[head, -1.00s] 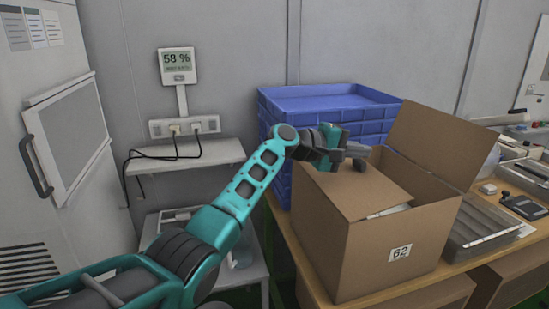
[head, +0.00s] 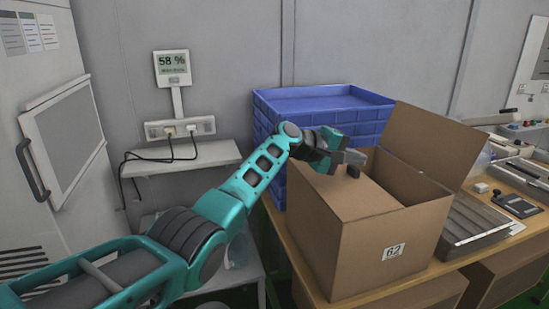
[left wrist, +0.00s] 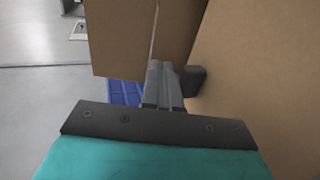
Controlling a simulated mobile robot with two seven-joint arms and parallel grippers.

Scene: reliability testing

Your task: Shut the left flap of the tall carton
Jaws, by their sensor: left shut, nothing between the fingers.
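The tall carton (head: 362,262) is brown, labelled 62, and stands on a wooden table in the head view. Its left flap (head: 352,198) is folded inward and lies across the left part of the opening. A right-hand flap (head: 432,140) stands up, tilted outward. My left gripper (head: 354,165) is shut and empty, at the far part of the left flap; I cannot tell whether it touches. In the left wrist view the shut fingers (left wrist: 163,85) are beside a large brown cardboard panel (left wrist: 255,70). My right gripper is not in view.
Stacked blue crates (head: 322,103) stand close behind the carton. A grey tray (head: 478,226) and a small dark device (head: 515,205) lie to its right. A wall shelf (head: 185,158) with plugged cables is at left, beside a grey cabinet (head: 62,150).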

